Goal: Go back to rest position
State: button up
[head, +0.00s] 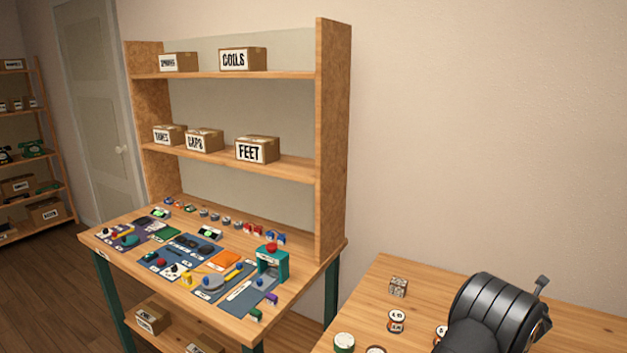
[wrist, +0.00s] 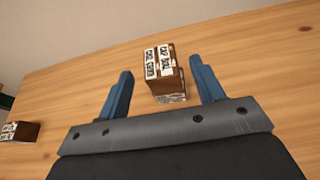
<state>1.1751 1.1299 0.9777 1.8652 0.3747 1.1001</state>
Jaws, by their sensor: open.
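My gripper (wrist: 158,70) shows in the wrist view with its two blue fingers spread wide apart. A small brown box with white printed labels (wrist: 160,62) stands on the wooden table between and just beyond the fingertips. Gaps show on both sides of the box, and neither finger touches it. In the head view a black rounded part of my arm fills the lower right, over the right table (head: 585,325). The fingers cannot be made out there.
Another small labelled box (wrist: 18,132) lies at the left in the wrist view. In the head view a small patterned block (head: 398,287) and several labelled round pieces (head: 396,320) stand left of my arm. A workbench (head: 110,240) with mats, parts and shelved boxes stands further left.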

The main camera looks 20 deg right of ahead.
jog(key=v, duration=0.9)
jog(key=x, duration=1.2)
jog(key=shift+w+d+r, duration=0.1)
jog(key=shift+r, duration=0.3)
notch_tip(320, 180, up, 3)
jog(key=shift+r, duration=0.1)
jog(key=s+r, duration=0.7)
jog(key=s, duration=0.5)
jog(key=s+a+f, duration=0.5)
jog(key=s+a, duration=0.8)
jog(key=w+f, duration=0.3)
jog(key=w, duration=0.2)
jog(key=shift+w+f, duration=0.3)
